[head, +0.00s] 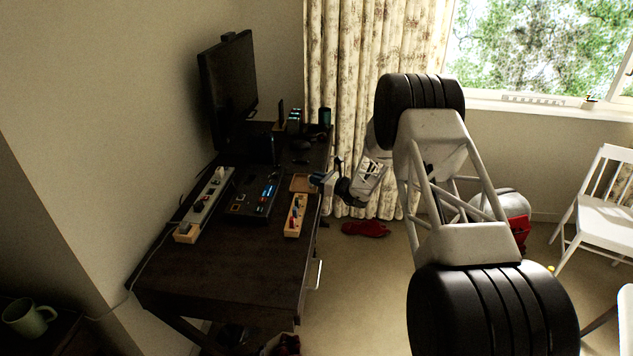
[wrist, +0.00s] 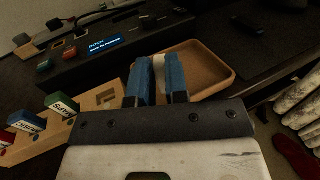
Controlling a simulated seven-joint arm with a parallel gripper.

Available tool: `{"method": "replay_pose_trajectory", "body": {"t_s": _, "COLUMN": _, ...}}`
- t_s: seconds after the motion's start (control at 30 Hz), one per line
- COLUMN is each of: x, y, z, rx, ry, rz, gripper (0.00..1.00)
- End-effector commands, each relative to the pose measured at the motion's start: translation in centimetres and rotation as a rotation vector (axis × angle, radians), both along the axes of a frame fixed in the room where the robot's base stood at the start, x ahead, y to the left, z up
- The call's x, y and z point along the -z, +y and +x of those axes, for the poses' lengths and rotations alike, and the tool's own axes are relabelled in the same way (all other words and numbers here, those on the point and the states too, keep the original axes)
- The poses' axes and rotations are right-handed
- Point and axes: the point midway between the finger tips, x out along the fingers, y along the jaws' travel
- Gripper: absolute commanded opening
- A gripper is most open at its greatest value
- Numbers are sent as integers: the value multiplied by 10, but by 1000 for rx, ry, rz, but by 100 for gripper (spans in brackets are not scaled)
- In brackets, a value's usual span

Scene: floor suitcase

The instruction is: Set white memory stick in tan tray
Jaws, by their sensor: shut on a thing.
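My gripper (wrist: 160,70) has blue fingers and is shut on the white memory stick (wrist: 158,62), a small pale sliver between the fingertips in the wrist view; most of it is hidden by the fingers. The tan tray (wrist: 226,77) is a shallow box with rounded corners just beyond and under the fingertips. In the head view the tray (head: 300,176) sits at the right edge of the dark desk, with my gripper (head: 317,179) at its right side. I cannot tell how high the stick is above the tray floor.
A wooden holder (head: 295,228) with several coloured sticks stands in front of the tray; green and red labelled sticks show in the wrist view. A black device (head: 253,196) with a lit display lies left of the tray. A power strip (head: 205,201) and monitor (head: 229,88) are further left.

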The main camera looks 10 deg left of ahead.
Motion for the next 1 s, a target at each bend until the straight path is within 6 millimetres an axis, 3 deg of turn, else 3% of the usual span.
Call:
{"method": "replay_pose_trajectory", "body": {"t_s": 0.57, "x": 11, "y": 0, "z": 0, "rx": 0, "ry": 1, "rz": 0, "gripper": 0}}
{"method": "replay_pose_trajectory", "body": {"t_s": 0.6, "x": 11, "y": 0, "z": 0, "rx": 0, "ry": 1, "rz": 1, "gripper": 17}}
{"method": "replay_pose_trajectory", "body": {"t_s": 0.73, "x": 11, "y": 0, "z": 0, "rx": 0, "ry": 1, "rz": 1, "gripper": 37}}
{"method": "replay_pose_trajectory", "body": {"t_s": 1.0, "x": 11, "y": 0, "z": 0, "rx": 0, "ry": 1, "rz": 0, "gripper": 40}}
